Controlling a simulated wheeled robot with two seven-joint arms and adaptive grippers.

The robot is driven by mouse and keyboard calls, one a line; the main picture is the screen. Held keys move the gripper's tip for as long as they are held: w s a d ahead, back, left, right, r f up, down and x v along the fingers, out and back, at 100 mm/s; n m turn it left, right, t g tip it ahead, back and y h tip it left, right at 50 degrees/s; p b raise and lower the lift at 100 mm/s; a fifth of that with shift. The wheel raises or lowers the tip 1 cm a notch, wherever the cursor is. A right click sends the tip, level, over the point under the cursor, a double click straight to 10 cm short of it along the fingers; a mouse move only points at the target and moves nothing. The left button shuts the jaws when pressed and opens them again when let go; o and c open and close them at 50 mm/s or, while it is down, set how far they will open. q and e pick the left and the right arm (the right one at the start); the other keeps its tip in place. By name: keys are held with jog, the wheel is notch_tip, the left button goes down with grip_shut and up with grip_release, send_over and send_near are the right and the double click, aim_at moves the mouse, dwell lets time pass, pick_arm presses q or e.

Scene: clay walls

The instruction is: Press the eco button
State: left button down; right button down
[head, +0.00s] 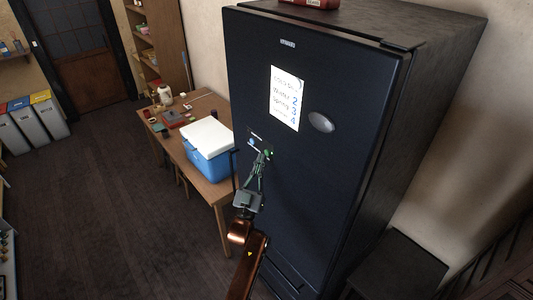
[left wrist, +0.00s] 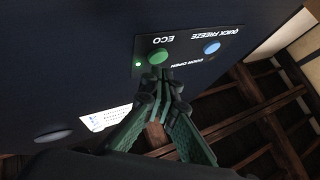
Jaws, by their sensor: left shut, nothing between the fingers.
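The dark blue fridge (head: 300,190) carries a small dark control panel (left wrist: 186,58) on its front. In the left wrist view the panel appears upside down. The round green button by the word ECO is the eco button (left wrist: 158,56). A small green light (left wrist: 138,64) glows beside it. A blue quick freeze button (left wrist: 212,47) sits to its right in that view. My left gripper (head: 264,153) is shut and empty, its fingertips at the panel. In the left wrist view its fingertips (left wrist: 161,74) are at the eco button's edge; I cannot tell whether they touch it.
A wooden table (head: 215,108) with a blue and white cooler (head: 207,148) stands left of the fridge. A paper note (head: 285,98) and a grey oval piece (head: 321,122) are on the fridge door. Open floor lies at the left.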

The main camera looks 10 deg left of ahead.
pick_arm(q)
jog(key=s+a+p, duration=0.1)
jog(key=s, duration=0.1)
jog(key=s+a+p, duration=0.1)
jog(key=s+a, duration=0.1)
jog(key=shift+s+a, duration=0.15)
dwell(0.4)
